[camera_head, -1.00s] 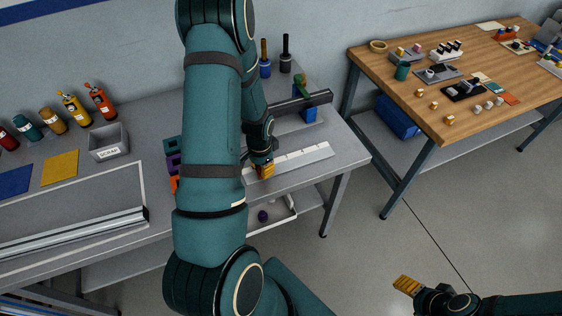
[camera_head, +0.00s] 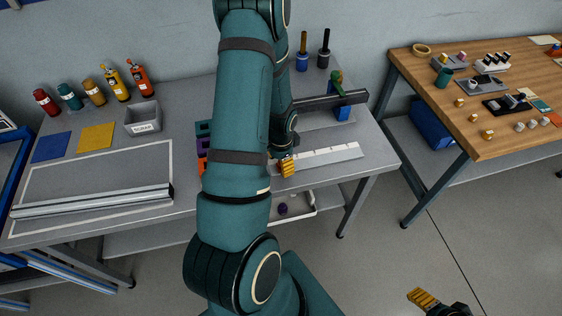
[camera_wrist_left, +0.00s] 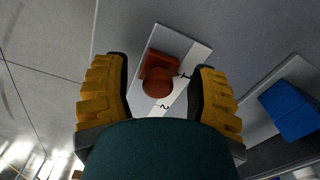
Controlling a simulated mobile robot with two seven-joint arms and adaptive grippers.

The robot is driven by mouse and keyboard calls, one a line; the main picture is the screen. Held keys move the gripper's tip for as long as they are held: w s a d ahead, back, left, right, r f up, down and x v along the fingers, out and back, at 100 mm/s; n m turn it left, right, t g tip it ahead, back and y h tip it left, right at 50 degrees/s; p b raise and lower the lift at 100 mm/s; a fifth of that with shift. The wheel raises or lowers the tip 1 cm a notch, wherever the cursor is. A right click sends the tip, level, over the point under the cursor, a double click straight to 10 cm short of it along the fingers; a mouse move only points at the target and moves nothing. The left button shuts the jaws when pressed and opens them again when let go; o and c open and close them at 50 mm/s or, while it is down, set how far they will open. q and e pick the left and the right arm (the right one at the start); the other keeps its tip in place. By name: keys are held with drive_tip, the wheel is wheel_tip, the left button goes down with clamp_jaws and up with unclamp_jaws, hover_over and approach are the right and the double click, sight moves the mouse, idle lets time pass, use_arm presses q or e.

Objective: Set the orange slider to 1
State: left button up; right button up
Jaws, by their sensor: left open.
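The orange slider (camera_wrist_left: 158,80), a block with a round knob, sits on a white scale strip (camera_wrist_left: 200,57) in the left wrist view. A dark mark that looks like a 1 is beside the block, and a 2 is printed nearer the gripper. My left gripper (camera_wrist_left: 160,95) is open, its yellow-padded fingers on either side of the slider with gaps showing. In the head view my left gripper (camera_head: 286,166) is over the left part of the white strip (camera_head: 330,156) and hides the slider. My right gripper (camera_head: 422,298) is at the lower right, away from the table, its opening unclear.
A blue block (camera_head: 342,113) with a dark bar (camera_head: 325,101) stands behind the strip; a blue block also shows in the left wrist view (camera_wrist_left: 288,108). Coloured blocks (camera_head: 202,143) are partly hidden by my left arm. A grey bin (camera_head: 143,119) stands left.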

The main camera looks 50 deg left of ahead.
use_arm(q)
wheel_tip(320, 180, up, 12)
idle(0.6)
idle(0.5)
